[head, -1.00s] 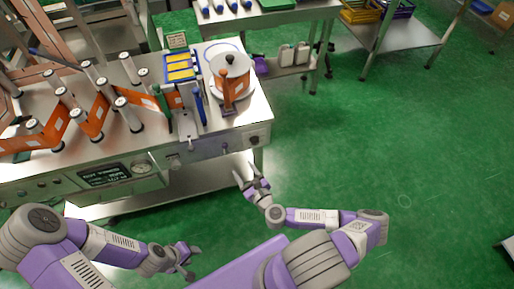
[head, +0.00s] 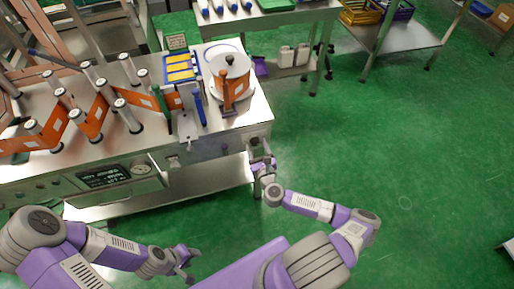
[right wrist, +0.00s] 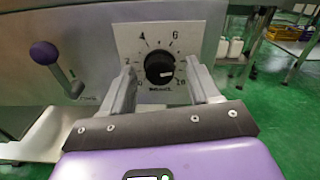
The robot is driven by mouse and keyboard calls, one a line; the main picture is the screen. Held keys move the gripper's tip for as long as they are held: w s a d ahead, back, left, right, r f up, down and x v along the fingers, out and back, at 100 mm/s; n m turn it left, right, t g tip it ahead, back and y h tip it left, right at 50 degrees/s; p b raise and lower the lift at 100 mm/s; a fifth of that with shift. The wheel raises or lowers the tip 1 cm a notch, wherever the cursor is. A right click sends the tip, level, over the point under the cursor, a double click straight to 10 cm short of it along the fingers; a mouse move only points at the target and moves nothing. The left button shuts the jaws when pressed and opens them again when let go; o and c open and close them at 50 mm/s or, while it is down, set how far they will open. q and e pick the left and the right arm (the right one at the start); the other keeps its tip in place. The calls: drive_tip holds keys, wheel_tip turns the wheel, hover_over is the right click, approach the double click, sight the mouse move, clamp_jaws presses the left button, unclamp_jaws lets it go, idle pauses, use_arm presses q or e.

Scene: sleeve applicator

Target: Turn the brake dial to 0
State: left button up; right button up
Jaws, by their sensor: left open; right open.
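The brake dial (right wrist: 159,68) is a round black knob on a pale scale plate on the machine's front. Its white mark points right and slightly down, toward the high-number side near 10; the 8 is hidden behind a finger. My right gripper (right wrist: 160,72) is open, with one finger on each side of the dial; I cannot tell whether they touch it. In the head view my right gripper (head: 262,152) is at the front right corner of the machine, largely covering the dial. My left gripper (head: 190,263) is open and empty, low in front of the machine.
A lever with a purple ball (right wrist: 44,53) is left of the dial. The machine's steel top (head: 225,122) carries rollers with an orange web and a white spool (head: 230,70). A display panel (head: 103,177) is on its front. Green floor at right is clear.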

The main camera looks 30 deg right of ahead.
drive_tip(key=c, duration=1)
drive_tip(key=shift+c, duration=0.2)
